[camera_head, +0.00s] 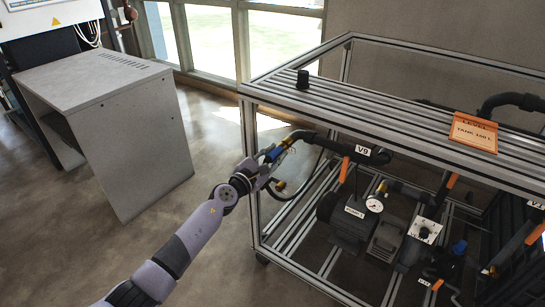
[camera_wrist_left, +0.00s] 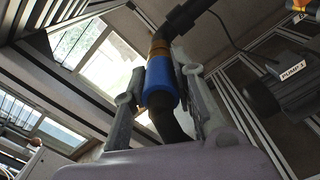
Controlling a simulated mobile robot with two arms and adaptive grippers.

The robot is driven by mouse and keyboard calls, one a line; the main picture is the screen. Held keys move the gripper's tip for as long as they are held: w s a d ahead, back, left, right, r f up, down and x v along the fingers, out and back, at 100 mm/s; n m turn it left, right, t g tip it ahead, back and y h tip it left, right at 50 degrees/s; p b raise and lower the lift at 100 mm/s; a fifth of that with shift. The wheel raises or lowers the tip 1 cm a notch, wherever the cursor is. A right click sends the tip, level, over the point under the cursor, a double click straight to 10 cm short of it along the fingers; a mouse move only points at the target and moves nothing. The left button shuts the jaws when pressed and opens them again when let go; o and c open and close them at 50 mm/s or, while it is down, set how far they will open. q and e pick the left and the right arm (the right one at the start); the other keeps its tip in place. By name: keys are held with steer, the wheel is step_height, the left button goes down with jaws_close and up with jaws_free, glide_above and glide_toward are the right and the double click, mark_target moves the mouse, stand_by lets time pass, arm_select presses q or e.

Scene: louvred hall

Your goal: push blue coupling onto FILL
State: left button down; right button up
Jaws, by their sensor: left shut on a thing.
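The blue coupling (camera_head: 272,154) is between the fingers of my left gripper (camera_head: 268,165), at the left end of the frame rig. In the left wrist view, the blue coupling (camera_wrist_left: 160,86) sits between the two grey fingers (camera_wrist_left: 163,100), with black hose below it. A brass-coloured ring (camera_wrist_left: 160,48) shows at its upper end, where a black pipe (camera_wrist_left: 188,17) continues up and right. I cannot tell whether the coupling is fully seated on it. No FILL label is readable. My right gripper is not in view.
The aluminium frame rig (camera_head: 252,165) carries a pump (camera_head: 350,215), a gauge (camera_head: 374,205), a V9 tag (camera_head: 363,151) and an orange level sign (camera_head: 474,132). A black knob (camera_head: 303,79) stands on top. A grey cabinet (camera_head: 130,140) stands left, with open floor between.

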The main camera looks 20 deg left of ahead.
mark_target(269, 159)
arm_select(q)
steer(key=shift+w, duration=0.2)
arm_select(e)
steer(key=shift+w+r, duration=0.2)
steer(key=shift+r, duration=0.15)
arm_select(q)
steer(key=c, duration=1.2)
jaws_free()
steer(key=shift+c, duration=0.2)
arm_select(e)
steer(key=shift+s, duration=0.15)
arm_select(q)
steer(key=shift+s, duration=0.2)
steer(key=shift+p+v, duration=1.1)
steer(key=shift+v, duration=2.25)
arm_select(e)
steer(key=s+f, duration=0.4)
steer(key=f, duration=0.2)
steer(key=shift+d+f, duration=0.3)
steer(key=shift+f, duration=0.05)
arm_select(q)
steer(key=v, duration=1.2)
